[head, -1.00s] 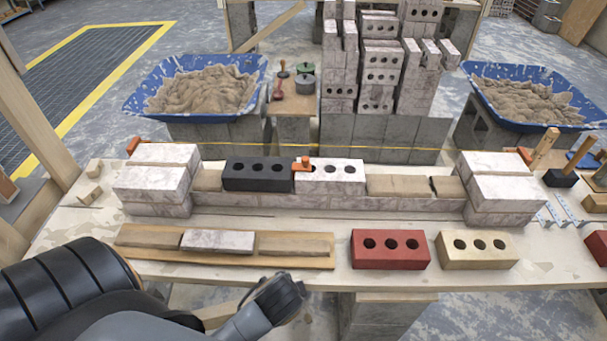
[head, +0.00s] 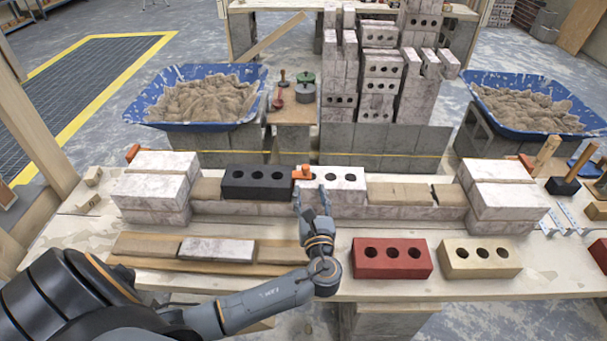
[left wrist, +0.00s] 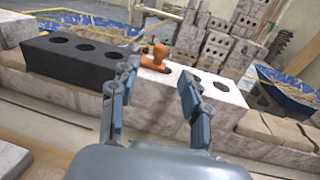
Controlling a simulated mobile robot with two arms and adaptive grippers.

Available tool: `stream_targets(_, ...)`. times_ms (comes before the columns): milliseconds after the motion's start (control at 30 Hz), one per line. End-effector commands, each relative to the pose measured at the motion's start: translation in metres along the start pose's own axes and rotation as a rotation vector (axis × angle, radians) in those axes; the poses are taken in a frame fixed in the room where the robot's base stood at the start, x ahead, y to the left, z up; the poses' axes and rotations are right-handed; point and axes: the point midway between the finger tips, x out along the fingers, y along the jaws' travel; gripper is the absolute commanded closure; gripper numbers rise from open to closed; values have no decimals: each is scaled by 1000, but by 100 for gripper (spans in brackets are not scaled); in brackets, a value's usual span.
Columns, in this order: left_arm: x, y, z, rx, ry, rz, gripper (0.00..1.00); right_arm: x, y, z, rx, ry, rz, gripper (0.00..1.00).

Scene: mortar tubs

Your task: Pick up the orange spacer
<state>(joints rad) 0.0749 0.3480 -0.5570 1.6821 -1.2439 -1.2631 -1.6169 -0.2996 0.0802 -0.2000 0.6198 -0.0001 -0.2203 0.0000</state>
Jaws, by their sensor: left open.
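The orange spacer (head: 301,173) sits at the joint between a black three-hole brick (head: 257,183) and a white three-hole brick (head: 342,180) on the low wall. In the left wrist view the spacer (left wrist: 155,57) shows between the two fingers, ahead of them, with a small knob on top. My left gripper (head: 312,192) is open and empty, just in front of the wall and short of the spacer. Its fingers (left wrist: 158,88) point toward the spacer in the left wrist view and do not touch it. My right gripper is not in view.
A red brick (head: 391,258) and a cream brick (head: 480,258) lie at the table's front. White block stacks (head: 155,187) and (head: 503,200) flank the wall. Blue mortar tubs (head: 143,108) stand behind.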

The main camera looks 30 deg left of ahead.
Motion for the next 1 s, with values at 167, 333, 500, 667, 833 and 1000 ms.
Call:
stream_targets(167, 34, 0, 0, -2, 0, 2, 53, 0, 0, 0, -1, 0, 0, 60)
stream_targets(333, 49, 0, -1, -3, 2, 2, 53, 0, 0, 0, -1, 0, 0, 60)
stream_targets(500, 66, 0, 1, -2, 1, 2, 53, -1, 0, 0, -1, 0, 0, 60)
stream_targets(667, 90, 0, 0, -3, 2, 3, 53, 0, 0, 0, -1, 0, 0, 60)
stream_targets(833, 102, 0, 0, -4, 3, 1, 53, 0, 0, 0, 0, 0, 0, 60)
stream_targets(1000, 102, 0, 0, -4, 4, 1, 53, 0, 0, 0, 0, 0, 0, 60)
